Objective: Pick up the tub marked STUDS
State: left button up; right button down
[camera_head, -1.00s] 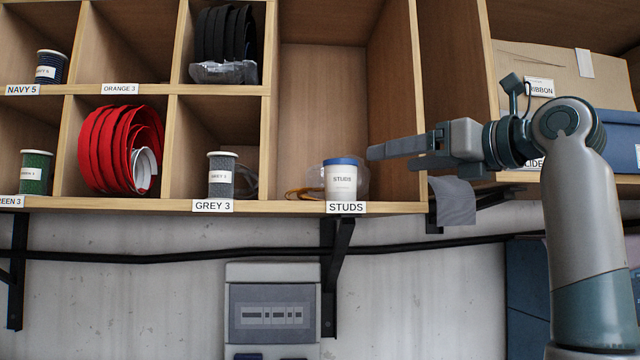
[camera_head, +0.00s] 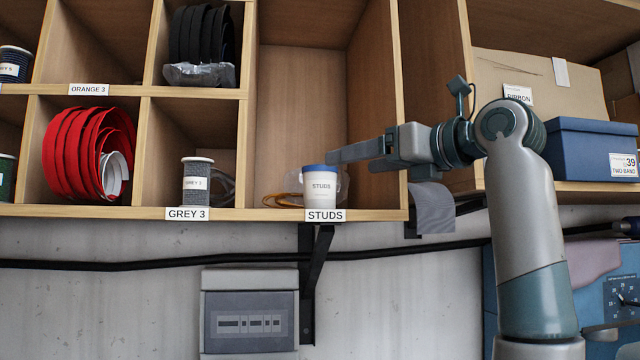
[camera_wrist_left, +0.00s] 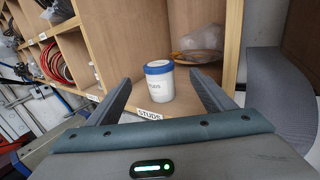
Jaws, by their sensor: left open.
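The tub marked STUDS (camera_head: 320,188) is white with a blue lid. It stands upright at the front of a shelf compartment, above the STUDS label (camera_head: 325,215). My left gripper (camera_head: 348,156) reaches in from the right, with its fingertips by the tub's upper right side. In the left wrist view the tub (camera_wrist_left: 159,86) shows between the two spread fingers of the left gripper (camera_wrist_left: 160,80), a little beyond them, with a gap on each side. The left gripper is open and empty. My right gripper is not in view.
A clear bag with an orange-brown coil (camera_wrist_left: 197,57) lies behind the tub. The compartment's divider (camera_head: 376,100) stands close to my left gripper. A grey spool (camera_head: 197,182) is in the compartment to the left. Grey cloth (camera_head: 434,208) hangs below my wrist.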

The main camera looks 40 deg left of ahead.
aim_at(324, 167)
pick_arm(q)
jog(key=a+p, duration=0.1)
jog(key=a, duration=0.2)
jog(key=a+p, duration=0.1)
jog(key=a, duration=0.1)
jog(key=w+a+p, duration=0.1)
jog(key=a+p, duration=0.1)
jog(key=a, duration=0.1)
jog(key=shift+a+r, duration=0.15)
jog(key=shift+a, duration=0.2)
jog(key=shift+w+a, duration=0.1)
jog(key=shift+a, duration=0.3)
jog(key=shift+a+p, duration=0.25)
jog(key=shift+p, duration=0.3)
jog(key=shift+a+r+p, duration=0.25)
jog(key=shift+a+p, duration=0.85)
jog(key=shift+p, duration=0.1)
jog(key=shift+w+a+p, duration=0.1)
jog(key=shift+a+p, duration=0.45)
jog(key=shift+a, duration=0.35)
jog(key=shift+a+f, duration=0.2)
jog(key=shift+a, duration=0.2)
